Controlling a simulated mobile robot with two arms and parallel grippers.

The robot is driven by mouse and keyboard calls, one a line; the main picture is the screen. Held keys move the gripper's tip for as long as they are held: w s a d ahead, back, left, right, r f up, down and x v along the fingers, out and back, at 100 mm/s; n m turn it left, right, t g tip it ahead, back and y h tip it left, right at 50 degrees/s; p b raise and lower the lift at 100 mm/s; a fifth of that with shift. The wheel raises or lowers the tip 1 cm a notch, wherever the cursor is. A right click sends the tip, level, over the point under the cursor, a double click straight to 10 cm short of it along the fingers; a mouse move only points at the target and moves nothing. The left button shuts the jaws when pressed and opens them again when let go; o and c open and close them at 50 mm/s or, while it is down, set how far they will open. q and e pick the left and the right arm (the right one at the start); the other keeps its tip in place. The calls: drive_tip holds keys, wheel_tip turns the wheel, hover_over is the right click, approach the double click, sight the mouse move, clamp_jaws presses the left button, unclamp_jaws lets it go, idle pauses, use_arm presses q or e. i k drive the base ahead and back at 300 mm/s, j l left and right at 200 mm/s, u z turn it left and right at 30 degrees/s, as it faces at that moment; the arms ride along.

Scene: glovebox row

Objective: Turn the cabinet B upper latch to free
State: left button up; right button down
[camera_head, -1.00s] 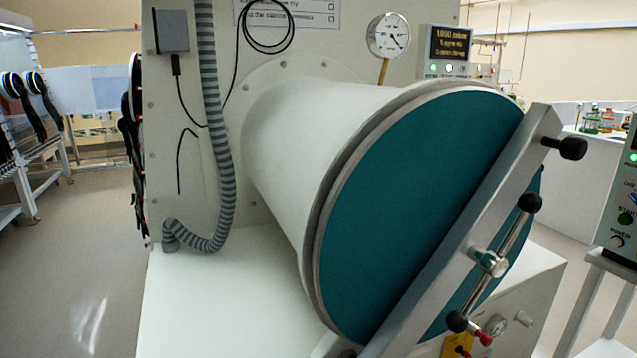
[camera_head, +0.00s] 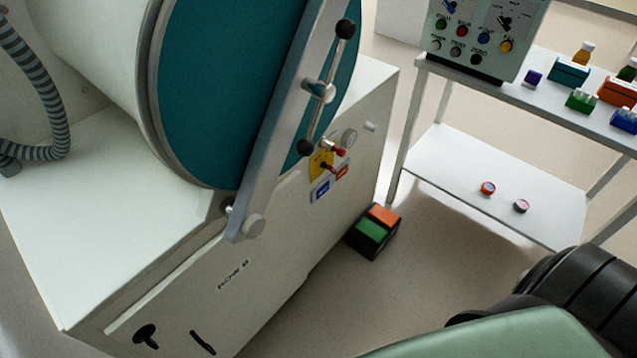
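The cabinet's round teal door (camera_head: 230,85) closes a white cylindrical chamber (camera_head: 95,40). A grey bar (camera_head: 270,150) runs slanting across the door, and its upper end is cut off by the top of the picture. The upper latch is not in view. A grey round knob (camera_head: 253,225) sits at the bar's lower end. A handle (camera_head: 319,91) with a black ball at each end is mounted on the bar's middle. Neither gripper is in view; only a green and black part of my own body shows at the lower right.
The white cabinet (camera_head: 200,270) has a yellow plate (camera_head: 321,163) with a red-tipped valve. A pedal box (camera_head: 374,232) in green and orange stands on the floor. A shelved cart (camera_head: 500,175) at the right carries a control panel (camera_head: 480,40) and small boxes.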

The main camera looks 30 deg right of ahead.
sight(145, 333)
drive_tip(key=j+u, duration=0.1)
drive_tip(key=u, duration=0.3)
drive_tip(key=i+j+u, duration=0.1)
drive_tip(key=u, duration=0.25)
